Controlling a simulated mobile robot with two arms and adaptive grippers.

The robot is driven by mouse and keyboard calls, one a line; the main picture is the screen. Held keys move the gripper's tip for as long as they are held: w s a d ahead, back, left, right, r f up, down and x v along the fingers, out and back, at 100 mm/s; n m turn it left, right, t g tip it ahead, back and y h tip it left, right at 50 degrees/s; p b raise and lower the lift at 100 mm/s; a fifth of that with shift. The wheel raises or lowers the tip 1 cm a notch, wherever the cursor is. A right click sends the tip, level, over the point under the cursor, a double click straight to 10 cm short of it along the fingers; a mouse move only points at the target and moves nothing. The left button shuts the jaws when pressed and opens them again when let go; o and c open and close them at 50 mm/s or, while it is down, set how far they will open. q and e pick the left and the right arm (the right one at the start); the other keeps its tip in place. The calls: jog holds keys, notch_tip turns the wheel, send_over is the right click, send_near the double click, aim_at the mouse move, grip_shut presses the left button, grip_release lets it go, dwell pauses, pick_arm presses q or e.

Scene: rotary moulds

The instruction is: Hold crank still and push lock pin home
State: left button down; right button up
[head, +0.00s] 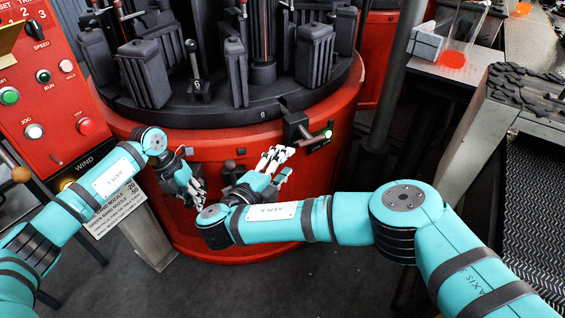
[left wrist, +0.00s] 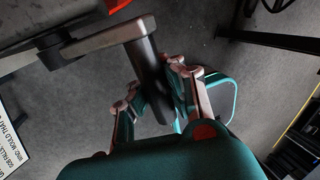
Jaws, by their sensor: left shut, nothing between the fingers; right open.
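The crank shows in the left wrist view as a metal arm (left wrist: 105,38) with a dark cylindrical handle (left wrist: 146,72). My left gripper (head: 198,195) is low in front of the red drum; in the left wrist view its fingers (left wrist: 160,88) are by the handle's lower end. It is shut with nothing held; whether it touches the handle is unclear. My right gripper (head: 278,156) is open and empty in front of the drum, left of and below a black bracket (head: 297,124). I cannot clearly make out the lock pin; a dark knob (head: 229,166) shows between the grippers.
The red drum (head: 310,185) carries a black turntable (head: 210,112) with several dark moulds. A small lit unit (head: 321,141) sits right of the bracket. A red control panel (head: 45,95) stands at left, a grey post (head: 395,80) and conveyor (head: 525,170) at right. Floor in front is partly clear.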

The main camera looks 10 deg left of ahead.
pick_arm(q)
jog(key=shift+w+d+r, duration=0.1)
jog(key=shift+d+r, duration=0.05)
jog(key=shift+d, duration=0.05)
jog(key=c, duration=1.4)
grip_release()
jog(key=shift+a+r, duration=0.1)
jog(key=shift+a, duration=0.05)
jog(key=v, duration=1.1)
jog(key=shift+r, duration=0.3)
jog(key=shift+a, duration=0.1)
